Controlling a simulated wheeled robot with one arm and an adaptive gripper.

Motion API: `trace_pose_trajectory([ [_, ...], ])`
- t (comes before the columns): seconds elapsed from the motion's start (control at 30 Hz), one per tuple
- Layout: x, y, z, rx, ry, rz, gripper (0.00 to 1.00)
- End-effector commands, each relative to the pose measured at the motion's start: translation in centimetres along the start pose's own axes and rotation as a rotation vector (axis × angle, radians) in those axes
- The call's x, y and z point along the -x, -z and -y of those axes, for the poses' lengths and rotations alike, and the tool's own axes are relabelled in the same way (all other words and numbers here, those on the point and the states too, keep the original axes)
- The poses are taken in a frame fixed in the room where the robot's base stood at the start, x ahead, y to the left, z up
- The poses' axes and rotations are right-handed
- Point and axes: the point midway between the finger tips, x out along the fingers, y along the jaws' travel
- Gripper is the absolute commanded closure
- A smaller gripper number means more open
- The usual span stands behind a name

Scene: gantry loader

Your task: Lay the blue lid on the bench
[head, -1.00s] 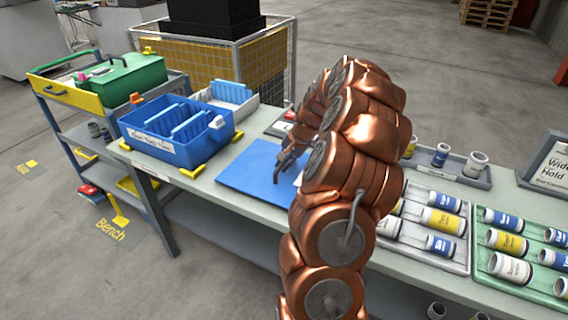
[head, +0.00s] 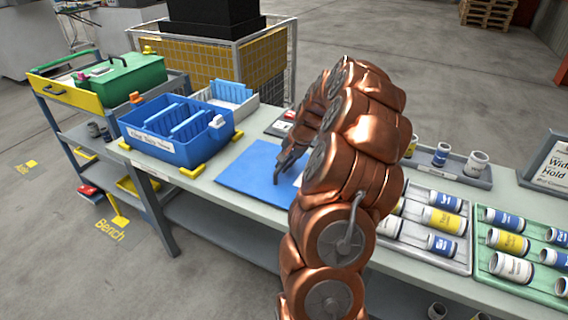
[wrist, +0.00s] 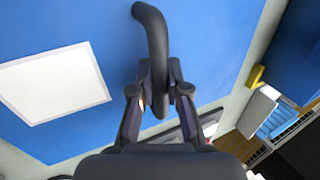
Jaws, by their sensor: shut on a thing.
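The blue lid (head: 245,172) is a flat blue panel, low over or on the grey bench (head: 205,185), to the right of the blue bin; whether it touches the bench I cannot tell. In the wrist view the lid (wrist: 200,40) fills much of the picture, with a white label (wrist: 55,82) and a dark curved handle (wrist: 152,40). My gripper (wrist: 158,95) is shut on the handle. In the head view my gripper (head: 283,165) is at the lid's right part, partly hidden by my copper-coloured arm.
The blue bin (head: 165,150) with dividers stands left of the lid, between yellow corner pieces (head: 192,171). A white bin (head: 238,108) is behind. Trays of labelled cylinders (head: 450,262) lie to the right. A cart (head: 65,95) carries a green box (head: 120,78).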

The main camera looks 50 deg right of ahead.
Motion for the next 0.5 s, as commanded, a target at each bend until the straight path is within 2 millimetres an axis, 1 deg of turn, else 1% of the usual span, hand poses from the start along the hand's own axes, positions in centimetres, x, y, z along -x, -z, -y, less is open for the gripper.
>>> trace_pose_trajectory([
  [0.13,-0.38,0.02,-0.17,0.000,0.000,-0.001,1.00],
  [0.4,-0.39,0.03,-0.17,0.000,0.001,-0.001,1.00],
  [0.43,-0.39,0.03,-0.17,0.000,0.001,-0.001,0.84],
  [0.5,-0.39,0.02,-0.17,0.000,0.001,-0.001,0.77],
])
